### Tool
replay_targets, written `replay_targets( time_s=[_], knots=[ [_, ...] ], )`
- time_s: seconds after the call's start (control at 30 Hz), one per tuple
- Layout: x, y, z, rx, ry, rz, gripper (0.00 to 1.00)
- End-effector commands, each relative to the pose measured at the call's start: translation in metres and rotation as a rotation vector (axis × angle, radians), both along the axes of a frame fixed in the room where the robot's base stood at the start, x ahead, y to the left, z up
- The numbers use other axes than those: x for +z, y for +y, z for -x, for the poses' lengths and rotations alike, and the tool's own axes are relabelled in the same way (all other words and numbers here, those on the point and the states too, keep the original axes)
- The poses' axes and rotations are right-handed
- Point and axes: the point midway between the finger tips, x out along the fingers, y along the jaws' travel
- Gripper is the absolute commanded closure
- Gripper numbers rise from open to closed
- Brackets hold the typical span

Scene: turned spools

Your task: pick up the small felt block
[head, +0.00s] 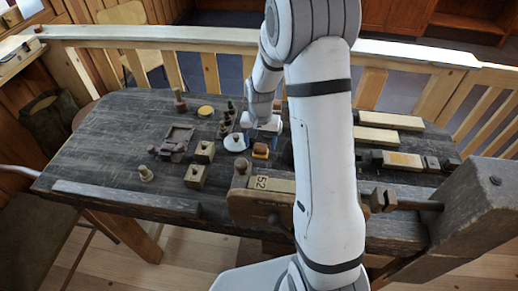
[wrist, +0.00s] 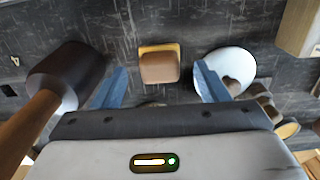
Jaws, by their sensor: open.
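The small block (wrist: 159,67), with a brown top over a yellowish base, lies on the dark bench between my fingertips in the wrist view. I take it for the felt block. In the head view the block (head: 260,151) shows just below my gripper (head: 260,136). My gripper (wrist: 159,76) is open, its two blue fingers spread left and right of the block with a gap on each side. Nothing is between the fingers at their own height that I can make out; the block appears beyond them, untouched.
A white dish (wrist: 238,62) sits close by the right finger. A dark mallet-like head with a wooden handle (wrist: 68,78) lies close by the left finger. The bench (head: 110,150) holds several wooden blocks, spools and a clamp; its left part has free room.

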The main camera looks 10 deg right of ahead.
Motion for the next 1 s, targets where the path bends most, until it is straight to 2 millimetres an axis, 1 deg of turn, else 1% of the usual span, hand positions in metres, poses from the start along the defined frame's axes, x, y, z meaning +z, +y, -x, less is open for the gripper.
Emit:
replay_targets(
  time_s=[0.1,0.2,0.47,1.0],
  knots=[
    [-0.016,0.0,0.0,0.0,0.004,0.0,0.33],
    [-0.024,0.0,-0.001,0.001,0.001,0.0,0.33],
    [-0.027,0.0,-0.001,0.001,0.0,0.0,0.33],
    [-0.027,0.001,-0.001,0.003,0.0,0.0,0.77]
  ],
)
